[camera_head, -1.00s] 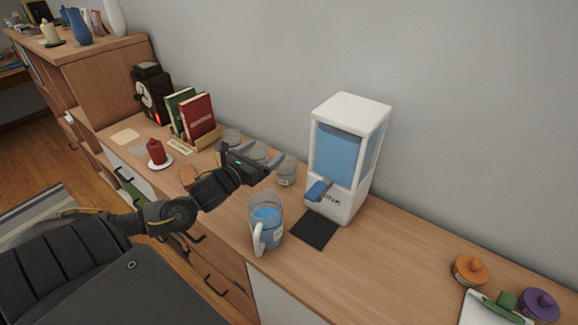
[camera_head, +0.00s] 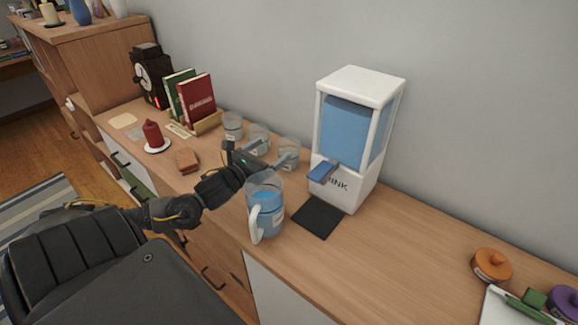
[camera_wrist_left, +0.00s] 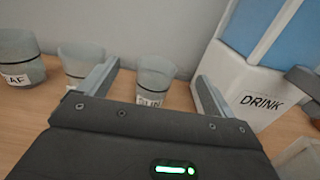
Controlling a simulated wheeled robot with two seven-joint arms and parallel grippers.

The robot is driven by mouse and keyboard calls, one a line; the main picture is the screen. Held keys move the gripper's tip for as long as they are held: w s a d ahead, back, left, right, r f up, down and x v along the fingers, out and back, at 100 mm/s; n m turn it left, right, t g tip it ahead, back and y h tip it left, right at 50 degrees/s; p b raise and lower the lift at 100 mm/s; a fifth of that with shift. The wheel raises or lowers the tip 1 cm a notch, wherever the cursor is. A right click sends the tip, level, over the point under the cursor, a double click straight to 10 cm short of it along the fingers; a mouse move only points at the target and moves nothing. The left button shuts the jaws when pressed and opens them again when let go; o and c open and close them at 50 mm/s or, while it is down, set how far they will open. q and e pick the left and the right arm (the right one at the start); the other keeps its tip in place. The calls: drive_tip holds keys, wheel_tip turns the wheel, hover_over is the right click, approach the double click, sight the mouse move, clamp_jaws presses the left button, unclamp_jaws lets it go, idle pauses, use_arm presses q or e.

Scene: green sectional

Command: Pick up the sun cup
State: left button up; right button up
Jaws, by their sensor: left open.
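Three clear grey cups stand in a row on the counter by the wall. The rightmost cup (camera_head: 289,146) has a partly hidden label that seems to read SUN; it also shows in the left wrist view (camera_wrist_left: 154,82). My left gripper (camera_head: 280,151) is open, low over the counter, with its fingers pointing at this cup. In the left wrist view, the cup stands between the two fingers (camera_wrist_left: 157,72), just beyond their tips as far as I can tell. My right gripper is not in view.
The middle cup (camera_wrist_left: 80,64) is close to the left finger, and a LEAF cup (camera_wrist_left: 20,60) stands further left. A white drink dispenser (camera_head: 360,90) is at the right. A pitcher of blue liquid (camera_head: 267,215) stands in front, near my left gripper.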

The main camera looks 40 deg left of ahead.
sight(281, 150)
use_arm(q)
wheel_tip(281, 150, down, 2)
drive_tip(key=shift+f+b, duration=0.1)
drive_tip(key=shift+b, duration=0.45)
drive_tip(key=shift+w, duration=1.35)
drive_tip(key=shift+w+p, duration=0.35)
drive_tip(key=w, duration=0.3)
drive_tip(key=shift+w+a+f+p, duration=0.1)
drive_tip(key=shift+w+f+p, duration=0.15)
drive_tip(key=shift+p, duration=0.1)
drive_tip(key=shift+w, duration=0.35)
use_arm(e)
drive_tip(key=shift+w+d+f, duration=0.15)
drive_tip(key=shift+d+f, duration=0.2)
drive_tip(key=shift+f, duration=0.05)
